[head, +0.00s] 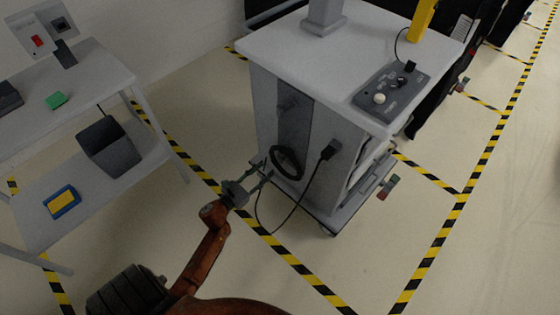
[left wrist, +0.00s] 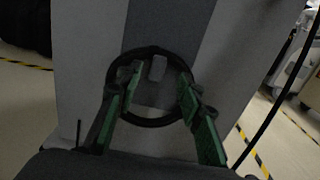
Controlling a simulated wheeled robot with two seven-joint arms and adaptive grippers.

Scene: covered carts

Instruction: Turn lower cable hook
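The lower cable hook (left wrist: 158,68) is a small grey block on the cart's dark grey front strip in the left wrist view. A black ring (left wrist: 153,123), perhaps coiled cable, surrounds it; the ring also shows in the head view (head: 287,163). My left gripper (head: 263,170) is open before the ring. In the left wrist view its green-padded fingers (left wrist: 160,80) stand either side of the hook, across the ring's opening; a gap shows between them. Contact with the ring cannot be told. My right gripper is not in view.
The grey cart (head: 340,45) carries a control box (head: 390,92) on top. A black cable (head: 305,188) hangs from a plug (head: 330,150) beside the ring. A two-shelf table (head: 110,85) stands at left. Striped floor tape and open floor lie between.

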